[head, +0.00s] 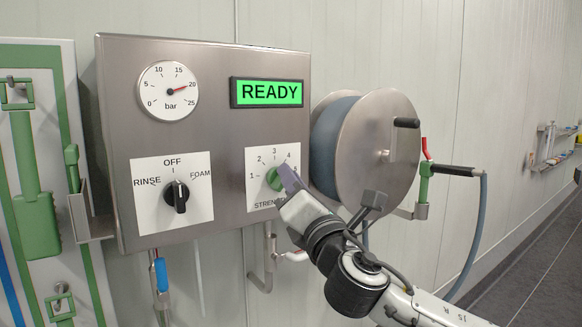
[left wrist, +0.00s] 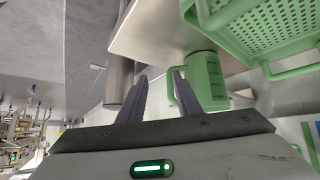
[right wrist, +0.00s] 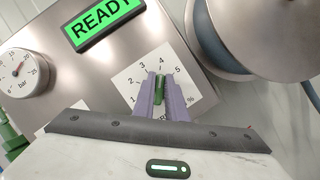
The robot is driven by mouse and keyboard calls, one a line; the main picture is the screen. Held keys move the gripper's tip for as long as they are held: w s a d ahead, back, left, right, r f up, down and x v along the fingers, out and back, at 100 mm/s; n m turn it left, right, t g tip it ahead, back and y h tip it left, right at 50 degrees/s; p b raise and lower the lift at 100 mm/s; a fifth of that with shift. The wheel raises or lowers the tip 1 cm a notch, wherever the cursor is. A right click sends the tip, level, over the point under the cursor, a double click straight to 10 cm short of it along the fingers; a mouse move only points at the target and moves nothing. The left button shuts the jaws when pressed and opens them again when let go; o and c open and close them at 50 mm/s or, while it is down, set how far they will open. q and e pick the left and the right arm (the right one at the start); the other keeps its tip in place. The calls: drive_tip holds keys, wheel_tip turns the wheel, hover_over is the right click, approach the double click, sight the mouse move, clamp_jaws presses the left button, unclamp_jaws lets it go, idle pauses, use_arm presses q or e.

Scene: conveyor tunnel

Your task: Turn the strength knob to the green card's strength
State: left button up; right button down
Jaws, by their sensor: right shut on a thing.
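The green strength knob (head: 274,179) sits on a white dial plate (head: 257,160) marked 1 to 5 on the steel control box. My right gripper (head: 284,172) is at this knob. In the right wrist view its two purple fingers stand on either side of the green knob (right wrist: 159,90) and grip it. The knob's bar lies roughly toward the 4 there; its exact pointer is partly hidden by the fingers. My left gripper (left wrist: 158,77) is open and empty, with a green jug (left wrist: 203,75) close beyond its fingers. I see no green card in these views.
The box also carries a black RINSE/OFF/FOAM knob (head: 177,194), a gauge (head: 168,91) and a display reading READY (head: 268,92). A hose reel (head: 372,140) stands close to the right of my right gripper. A green crate (left wrist: 265,35) shows in the left wrist view.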

use_arm(q)
drive_tip(key=shift+s+a+r+p, duration=0.15)
drive_tip(key=shift+a+r+p, duration=0.15)
drive_tip(key=shift+r+p, duration=0.75)
drive_tip(key=shift+s+a+r+p, duration=0.25)
drive_tip(key=shift+r+p, duration=0.3)
drive_tip(key=shift+p, duration=0.85)
drive_tip(key=shift+s+a+r+p, duration=0.1)
drive_tip(key=shift+a+r+p, duration=0.2)
drive_tip(key=shift+r+p, duration=0.75)
use_arm(e)
drive_tip(key=shift+d+f+m+g+h, duration=0.1)
drive_tip(key=shift+m+g+h, duration=0.35)
drive_tip(key=shift+m, duration=1.05)
drive_tip(key=shift+a+f+m+g+h, duration=0.1)
drive_tip(key=shift+m+g+h, duration=0.35)
drive_tip(key=shift+m, duration=1.05)
drive_tip(key=shift+d+m+g+h, duration=0.15)
drive_tip(key=shift+m+h, duration=0.45)
drive_tip(key=shift+m, duration=0.9)
use_arm(q)
drive_tip(key=shift+f, duration=0.25)
drive_tip(key=shift+d, duration=0.1)
use_arm(e)
drive_tip(key=c, duration=1.8)
unclamp_jaws()
